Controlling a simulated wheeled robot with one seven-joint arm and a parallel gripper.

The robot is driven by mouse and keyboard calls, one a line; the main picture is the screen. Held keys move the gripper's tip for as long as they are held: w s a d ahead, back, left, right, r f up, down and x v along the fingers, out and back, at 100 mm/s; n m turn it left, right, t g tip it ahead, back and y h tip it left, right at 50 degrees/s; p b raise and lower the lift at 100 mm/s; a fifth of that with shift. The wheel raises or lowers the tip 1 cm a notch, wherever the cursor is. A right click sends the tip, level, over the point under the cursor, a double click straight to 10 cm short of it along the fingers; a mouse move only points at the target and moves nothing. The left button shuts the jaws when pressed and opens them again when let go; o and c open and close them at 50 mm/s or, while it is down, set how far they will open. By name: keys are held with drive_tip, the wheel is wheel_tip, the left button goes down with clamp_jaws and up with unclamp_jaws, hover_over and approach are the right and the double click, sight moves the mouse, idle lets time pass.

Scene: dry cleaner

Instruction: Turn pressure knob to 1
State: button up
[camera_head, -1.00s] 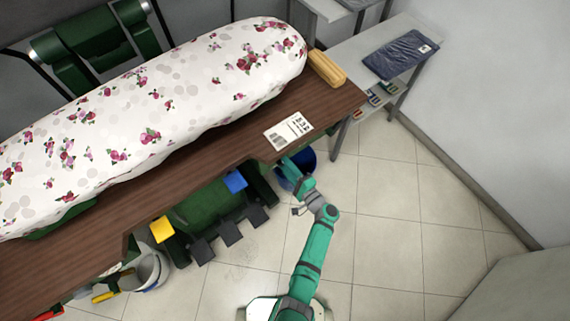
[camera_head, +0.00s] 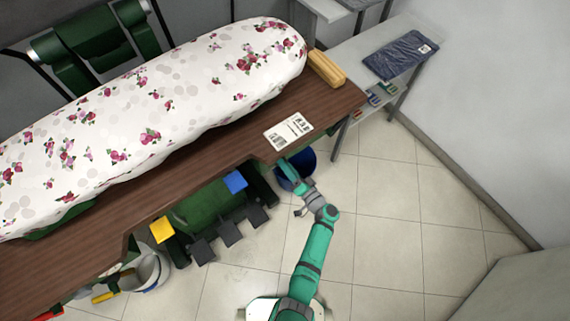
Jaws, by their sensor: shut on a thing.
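My gripper (camera_head: 289,167) reaches in at the front edge of the brown tabletop (camera_head: 330,101), near its right end. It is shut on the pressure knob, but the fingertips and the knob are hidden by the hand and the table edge. The knob's pointer and its number marks cannot be seen. A printed card (camera_head: 288,130) lies on the tabletop just above my gripper.
A dark blue bin (camera_head: 305,158) stands on the floor beside my gripper. Several pedals (camera_head: 229,232) stick out under the table to the left. A flowered ironing board (camera_head: 150,115) covers much of the tabletop. The tiled floor at right is clear.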

drive_tip(key=shift+f, duration=0.1)
idle(0.3)
drive_tip(key=o, duration=1)
drive_tip(key=shift+o, duration=0.2)
drive_tip(key=shift+s+d, duration=0.1)
drive_tip(key=v, duration=1)
drive_tip(key=shift+s+d, duration=0.15)
drive_tip(key=shift+s, duration=0.1)
